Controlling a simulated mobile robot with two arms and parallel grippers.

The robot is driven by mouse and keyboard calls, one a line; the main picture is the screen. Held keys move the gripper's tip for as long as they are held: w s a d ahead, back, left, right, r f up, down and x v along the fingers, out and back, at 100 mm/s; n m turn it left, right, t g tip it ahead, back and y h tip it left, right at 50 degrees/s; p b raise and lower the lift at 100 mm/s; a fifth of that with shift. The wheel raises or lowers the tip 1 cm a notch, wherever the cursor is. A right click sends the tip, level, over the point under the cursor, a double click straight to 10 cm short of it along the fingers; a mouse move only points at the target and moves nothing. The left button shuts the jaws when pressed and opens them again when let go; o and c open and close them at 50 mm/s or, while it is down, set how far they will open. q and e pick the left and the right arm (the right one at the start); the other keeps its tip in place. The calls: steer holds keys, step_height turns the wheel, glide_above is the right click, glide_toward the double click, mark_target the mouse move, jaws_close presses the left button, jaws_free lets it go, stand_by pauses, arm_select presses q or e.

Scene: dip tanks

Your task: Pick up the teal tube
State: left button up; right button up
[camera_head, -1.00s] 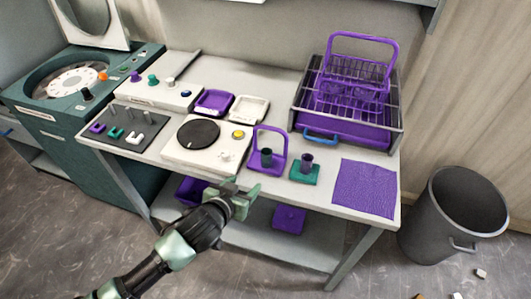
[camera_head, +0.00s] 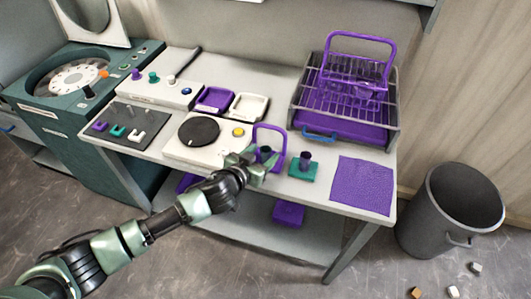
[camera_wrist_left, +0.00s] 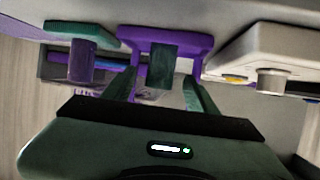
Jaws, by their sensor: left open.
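The dark teal tube (camera_head: 265,152) stands upright on a purple stand with a tall loop handle (camera_head: 257,129), near the table's front edge. My left gripper (camera_head: 256,166) is open just in front of it and partly covers the stand. In the left wrist view, which is turned over, the teal tube (camera_wrist_left: 163,65) shows between the two fingers (camera_wrist_left: 162,92), against the purple stand (camera_wrist_left: 190,42). I cannot tell whether the fingers touch it. My right gripper is out of view.
A purple tube (camera_head: 306,159) stands on a teal base (camera_head: 303,172) just right. The white device with a black disc (camera_head: 199,132) is left. A purple mat (camera_head: 364,186) lies at the right, and a wire rack (camera_head: 345,95) behind. A grey bin (camera_head: 450,210) stands beside the table.

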arm_select(q)
steer(key=shift+x, duration=1)
steer(key=shift+s, duration=0.1)
jaws_close()
steer(key=shift+r, duration=0.15)
